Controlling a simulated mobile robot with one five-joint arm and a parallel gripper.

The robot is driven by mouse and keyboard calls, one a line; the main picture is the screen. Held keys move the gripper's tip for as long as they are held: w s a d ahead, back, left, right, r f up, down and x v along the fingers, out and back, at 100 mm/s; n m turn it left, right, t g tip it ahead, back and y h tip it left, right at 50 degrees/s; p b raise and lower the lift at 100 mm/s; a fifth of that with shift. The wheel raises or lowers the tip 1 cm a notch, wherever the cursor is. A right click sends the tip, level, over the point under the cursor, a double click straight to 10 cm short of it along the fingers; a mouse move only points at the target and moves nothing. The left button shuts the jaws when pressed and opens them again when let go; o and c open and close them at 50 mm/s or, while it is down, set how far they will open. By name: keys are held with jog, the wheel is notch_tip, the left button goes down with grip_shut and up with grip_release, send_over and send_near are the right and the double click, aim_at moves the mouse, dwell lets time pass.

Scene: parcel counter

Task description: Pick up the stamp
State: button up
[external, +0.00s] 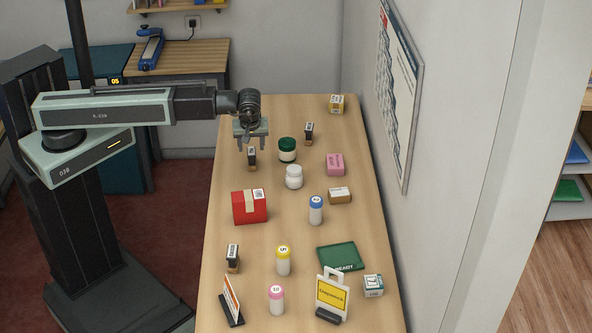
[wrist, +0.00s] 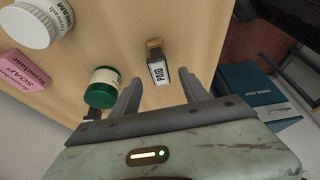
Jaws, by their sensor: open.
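A stamp (external: 251,158) stands upright near the left edge of the counter, dark with a white label and a wooden part. In the wrist view the stamp (wrist: 158,66) shows between and just beyond my fingertips, its label seeming to read "PAID". My gripper (external: 250,145) is open and empty above it, pointing down; its two fingers also show in the wrist view (wrist: 158,82). I see no contact with the stamp. Two similar stamps stand elsewhere: one near the back (external: 309,132) and one at the front left (external: 233,257).
A green-lidded jar (external: 287,152) and a white jar (external: 294,177) stand right of the stamp. A red parcel (external: 250,207) lies nearer the front. Bottles, small boxes, a green pad (external: 340,256) and signs fill the front counter. A wall bounds the right side.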

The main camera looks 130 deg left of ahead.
jog(key=b+x, duration=0.4)
jog(key=x, duration=0.1)
jog(key=b+x, duration=0.2)
jog(key=shift+w+d+f, duration=0.15)
jog(key=shift+f, duration=0.25)
jog(key=shift+r, duration=0.25)
grip_shut()
